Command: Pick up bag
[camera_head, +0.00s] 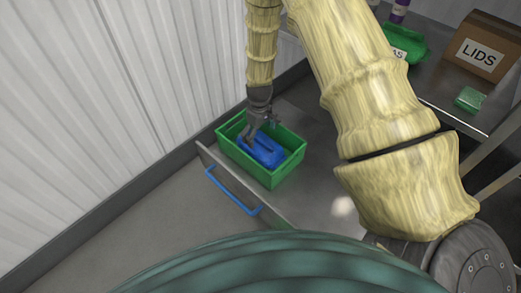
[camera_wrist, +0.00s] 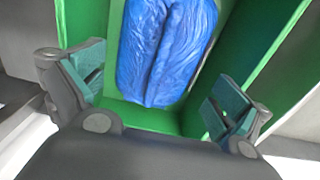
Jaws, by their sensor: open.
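The blue bag (camera_head: 264,151) lies in a green bin (camera_head: 228,152). In the wrist view the blue bag (camera_wrist: 165,45) looks wrinkled and lies lengthwise at the top middle, between and beyond my fingertips. My gripper (camera_head: 262,125) is over the bin, pointing down. In the wrist view my gripper (camera_wrist: 158,92) is open, with one teal-padded finger on each side and nothing between the pads. Part of the bag is cut off by the top edge of the wrist view. I cannot tell whether a finger touches the bag.
The green bin stands in a grey drawer with a blue handle (camera_head: 232,192). A ribbed white wall (camera_head: 130,80) is close on the left. On a metal table at the right are a cardboard box marked LIDS (camera_head: 482,50), a green bin (camera_head: 408,42) and a small green item (camera_head: 469,99).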

